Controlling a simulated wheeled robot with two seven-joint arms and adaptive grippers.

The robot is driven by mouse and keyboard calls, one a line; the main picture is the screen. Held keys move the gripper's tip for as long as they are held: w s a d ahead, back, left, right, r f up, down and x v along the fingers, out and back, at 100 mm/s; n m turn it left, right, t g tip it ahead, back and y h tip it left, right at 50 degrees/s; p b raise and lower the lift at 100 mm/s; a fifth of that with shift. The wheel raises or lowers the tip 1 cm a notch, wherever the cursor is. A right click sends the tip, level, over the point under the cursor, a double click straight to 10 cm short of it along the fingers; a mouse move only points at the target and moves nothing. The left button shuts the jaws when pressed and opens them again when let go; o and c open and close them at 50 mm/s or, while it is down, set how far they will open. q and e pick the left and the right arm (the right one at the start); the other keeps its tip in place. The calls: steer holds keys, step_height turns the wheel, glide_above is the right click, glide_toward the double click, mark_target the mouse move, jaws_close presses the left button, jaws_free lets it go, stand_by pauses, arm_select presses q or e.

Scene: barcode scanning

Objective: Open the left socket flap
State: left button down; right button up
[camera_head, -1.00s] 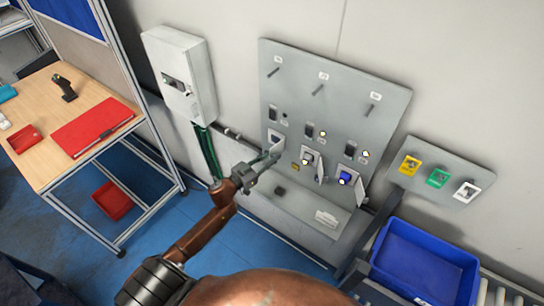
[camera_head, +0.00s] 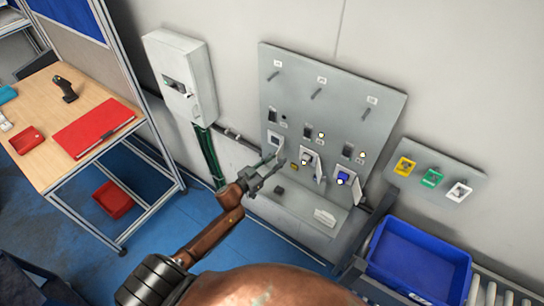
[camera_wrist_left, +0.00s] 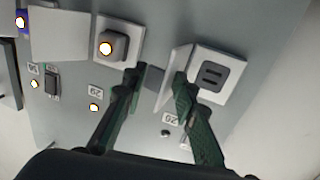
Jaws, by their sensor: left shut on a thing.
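The left socket (camera_head: 274,139) is the leftmost of three on the grey wall panel. In the left wrist view the socket (camera_wrist_left: 214,76) faces the camera with two dark slots uncovered. Its pale flap (camera_wrist_left: 177,60) stands out from the socket's side, swung away from the face. My left gripper (camera_head: 275,172) is in front of and just below this socket. My right gripper is not in view.
The middle socket (camera_head: 308,157) and the right socket with a blue plug (camera_head: 343,178) are close by, with flaps standing out. A grey box (camera_head: 180,75) hangs left of the panel. A blue crate (camera_head: 418,260) is at lower right, a wooden table (camera_head: 60,150) at left.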

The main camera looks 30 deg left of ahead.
arm_select(q)
steer(key=shift+w+d+r, duration=0.15)
steer(key=shift+d+r, duration=0.1)
steer(key=shift+d, duration=0.3)
steer(key=c, duration=2)
jaws_free()
steer(key=shift+h, duration=0.3)
steer(key=shift+o, duration=0.8)
steer(key=shift+w, duration=0.2)
steer(key=shift+w+f, duration=0.15)
steer(key=shift+s+a, duration=0.3)
steer(key=shift+a, duration=0.05)
steer(key=shift+w, duration=0.1)
steer(key=shift+d+f, duration=0.1)
